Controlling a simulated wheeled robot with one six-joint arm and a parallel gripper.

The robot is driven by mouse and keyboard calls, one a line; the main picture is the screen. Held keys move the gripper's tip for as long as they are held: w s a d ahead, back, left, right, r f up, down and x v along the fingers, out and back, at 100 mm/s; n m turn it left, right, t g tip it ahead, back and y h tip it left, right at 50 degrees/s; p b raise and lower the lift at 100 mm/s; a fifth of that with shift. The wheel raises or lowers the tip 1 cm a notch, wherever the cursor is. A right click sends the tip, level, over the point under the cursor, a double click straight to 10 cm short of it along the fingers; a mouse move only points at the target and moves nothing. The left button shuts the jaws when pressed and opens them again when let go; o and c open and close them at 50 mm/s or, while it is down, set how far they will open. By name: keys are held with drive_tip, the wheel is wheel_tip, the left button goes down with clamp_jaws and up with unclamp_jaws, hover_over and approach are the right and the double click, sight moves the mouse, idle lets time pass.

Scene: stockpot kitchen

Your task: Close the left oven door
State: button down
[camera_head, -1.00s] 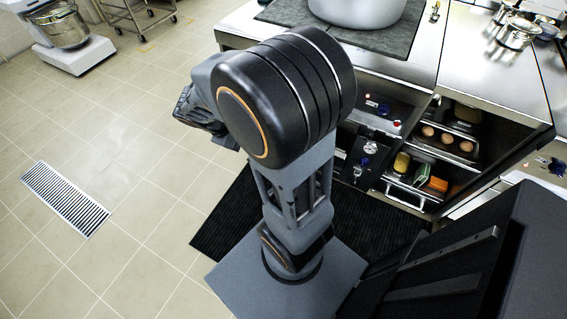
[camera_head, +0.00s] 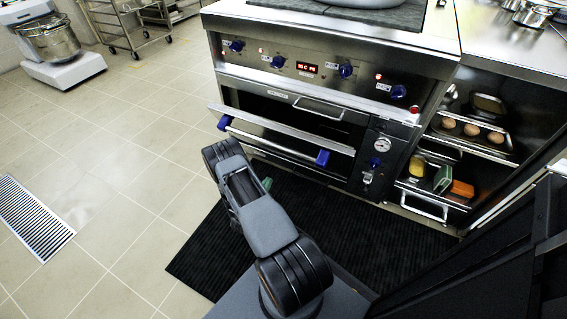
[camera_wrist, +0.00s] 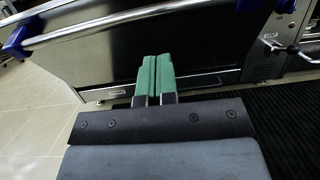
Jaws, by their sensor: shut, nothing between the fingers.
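The oven door (camera_head: 290,130) on the left of the range stands partly open, tilted outward with a dark gap above its top edge. Its handle (camera_head: 275,143) is a steel bar with blue end brackets; the bar also crosses the top of the wrist view (camera_wrist: 110,22). My gripper (camera_head: 266,184) is low in front of the door, mostly hidden behind my arm in the head view. In the wrist view its green fingers (camera_wrist: 156,78) are together and empty, pointing at the dark front below the bar. I cannot tell whether they touch it.
A control panel (camera_head: 310,68) with blue knobs is above the oven. A black mat (camera_head: 330,225) covers the floor in front; tiled floor at left is free.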

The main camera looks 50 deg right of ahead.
sight(278, 147)
drive_tip(key=b+x, duration=0.4)
drive_tip(key=x, duration=0.9)
drive_tip(key=shift+w+d+f, duration=0.2)
drive_tip(key=shift+d+f, duration=0.1)
